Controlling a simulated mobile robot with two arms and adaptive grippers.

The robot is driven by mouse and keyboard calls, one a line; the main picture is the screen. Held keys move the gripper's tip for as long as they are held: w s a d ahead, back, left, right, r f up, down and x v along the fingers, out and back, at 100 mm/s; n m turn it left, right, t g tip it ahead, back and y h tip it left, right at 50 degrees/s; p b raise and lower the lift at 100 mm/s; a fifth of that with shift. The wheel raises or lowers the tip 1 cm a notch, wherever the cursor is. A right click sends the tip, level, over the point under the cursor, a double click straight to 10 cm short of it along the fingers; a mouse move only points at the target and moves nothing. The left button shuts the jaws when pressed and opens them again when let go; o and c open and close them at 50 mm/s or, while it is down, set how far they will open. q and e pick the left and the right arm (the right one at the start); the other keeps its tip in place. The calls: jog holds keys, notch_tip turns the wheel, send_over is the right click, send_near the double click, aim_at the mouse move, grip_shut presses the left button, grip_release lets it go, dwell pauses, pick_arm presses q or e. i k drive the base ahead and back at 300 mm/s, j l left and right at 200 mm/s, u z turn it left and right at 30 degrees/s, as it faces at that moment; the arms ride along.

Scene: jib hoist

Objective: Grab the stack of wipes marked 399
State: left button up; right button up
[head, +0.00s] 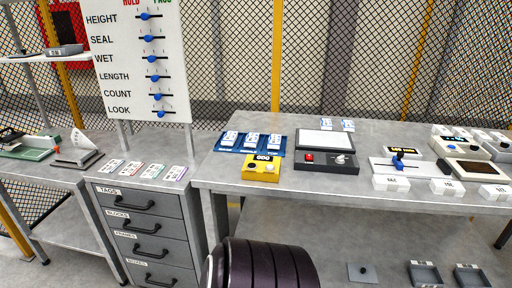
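I cannot make out a label 399 on anything. Several small white blocks with dark marks lie along the front right edge of the grey bench (290,182): a left one (391,184), a middle one (447,187) and a right one (494,192). Their marks are too small to read surely. Other small white stacks with blue marks stand on blue trays (224,149) at the bench's left. Two more white pieces (327,124) stand at the back. Neither of my grippers is in view.
A drawer cabinet (147,226) stands left. A dark ribbed rounded shape (262,265) fills the bottom middle.

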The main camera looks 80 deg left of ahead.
aim_at(388, 183)
jog(key=u, duration=3.4)
jog(key=l+z, duration=0.45)
jog(key=l, duration=0.15)
jog(key=l+z, duration=0.45)
jog(key=l, duration=0.2)
jog(key=i+l+z, duration=0.15)
jog(key=l+z, duration=0.3)
jog(key=l, duration=0.15)
